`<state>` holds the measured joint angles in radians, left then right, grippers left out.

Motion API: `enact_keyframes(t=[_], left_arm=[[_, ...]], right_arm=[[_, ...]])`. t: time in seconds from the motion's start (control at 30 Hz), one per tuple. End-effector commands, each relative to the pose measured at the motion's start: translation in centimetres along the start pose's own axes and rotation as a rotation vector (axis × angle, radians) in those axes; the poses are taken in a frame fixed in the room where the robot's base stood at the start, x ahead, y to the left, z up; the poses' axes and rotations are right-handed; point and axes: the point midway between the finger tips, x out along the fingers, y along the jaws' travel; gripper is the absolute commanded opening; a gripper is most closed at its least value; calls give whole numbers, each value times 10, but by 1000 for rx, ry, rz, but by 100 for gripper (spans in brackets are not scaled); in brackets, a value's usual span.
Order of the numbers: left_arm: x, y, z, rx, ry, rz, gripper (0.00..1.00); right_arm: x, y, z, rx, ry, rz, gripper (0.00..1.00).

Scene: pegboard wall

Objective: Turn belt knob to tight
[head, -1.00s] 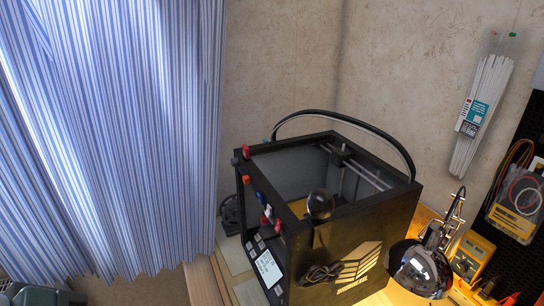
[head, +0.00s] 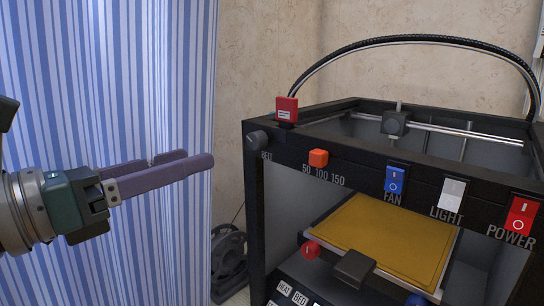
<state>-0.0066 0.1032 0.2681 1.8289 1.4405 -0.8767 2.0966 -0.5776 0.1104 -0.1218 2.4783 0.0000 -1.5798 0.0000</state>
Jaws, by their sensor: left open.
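A 3D printer with a black frame (head: 370,166) stands in the right half of the head view. A dark round knob (head: 257,140) sits at the upper left corner of its front, with a small label beside it that starts like "BE" and is hard to read. I cannot tell for sure that this is the belt knob, nor how it is turned. My left gripper (head: 200,159) comes in from the left with its purple fingers pointing right. It is open and empty, apart from the knob and left of it. My right gripper is not in view.
The front bar carries an orange slider (head: 318,158) and blue (head: 396,180), white (head: 452,193) and red (head: 521,217) switches. A red block (head: 287,110) stands on top. A yellow bed plate (head: 385,240) lies inside. A striped curtain (head: 110,80) hangs behind my left gripper.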

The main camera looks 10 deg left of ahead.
Motion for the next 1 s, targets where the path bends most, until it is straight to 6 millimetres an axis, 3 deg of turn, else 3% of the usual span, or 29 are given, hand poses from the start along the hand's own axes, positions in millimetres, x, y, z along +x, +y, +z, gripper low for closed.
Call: enact_keyframes(t=[0.3,0.5,0.87,1.0], left_arm=[[58,-1,2,2,-1,-3,62],[85,-1,1,4,2,-2,62],[93,-2,1,7,4,-2,62],[92,-2,0,7,4,-2,48]], right_arm=[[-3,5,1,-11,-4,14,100],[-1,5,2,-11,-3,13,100],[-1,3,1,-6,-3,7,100],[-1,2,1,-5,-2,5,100]])
